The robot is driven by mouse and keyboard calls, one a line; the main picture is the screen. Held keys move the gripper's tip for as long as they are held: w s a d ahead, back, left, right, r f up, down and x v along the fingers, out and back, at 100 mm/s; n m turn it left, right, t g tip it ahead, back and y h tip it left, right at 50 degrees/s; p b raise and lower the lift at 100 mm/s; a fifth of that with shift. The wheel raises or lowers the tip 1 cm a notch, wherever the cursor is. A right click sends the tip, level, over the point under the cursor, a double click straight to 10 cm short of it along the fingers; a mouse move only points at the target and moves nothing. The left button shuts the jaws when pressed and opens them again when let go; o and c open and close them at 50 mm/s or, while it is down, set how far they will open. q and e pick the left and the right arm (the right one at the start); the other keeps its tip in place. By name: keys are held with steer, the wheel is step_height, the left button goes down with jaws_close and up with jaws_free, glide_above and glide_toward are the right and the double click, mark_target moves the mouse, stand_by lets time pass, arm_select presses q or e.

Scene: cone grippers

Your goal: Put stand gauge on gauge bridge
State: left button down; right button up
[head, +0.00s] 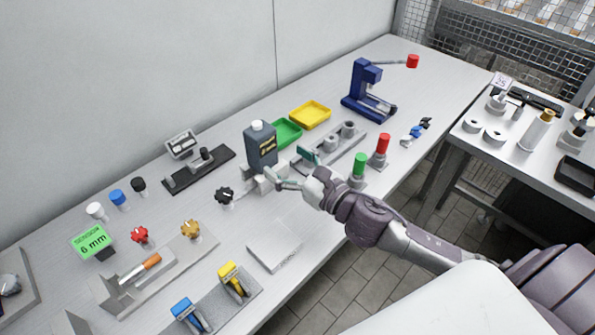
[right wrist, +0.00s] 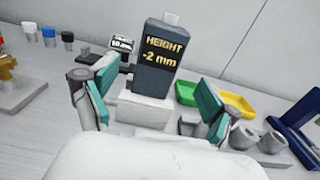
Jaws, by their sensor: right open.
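A dark grey block with a white cap (head: 262,146) stands upright on the workbench, on a pale base; in the right wrist view its face reads "HEIGHT -2 mm" (right wrist: 162,58). I cannot tell whether it is the stand gauge. My right gripper (head: 290,170) is open in front of it. In the right wrist view the teal finger pads (right wrist: 150,105) stand apart to either side of the pale base, with no grip visible. A black bar with an upright post (head: 200,169), possibly the gauge bridge, lies behind and left. My left gripper is not in view.
A small display box (head: 181,145) sits behind the black bar. Green (head: 286,132) and yellow (head: 310,114) trays and a grey rack (head: 335,148) are to the right. A black knob (head: 224,195) is close left. A flat white plate (head: 275,246) lies in front.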

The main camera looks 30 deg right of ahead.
steer(key=v, duration=0.3)
steer(key=shift+s+b, duration=0.25)
steer(key=shift+b, duration=0.05)
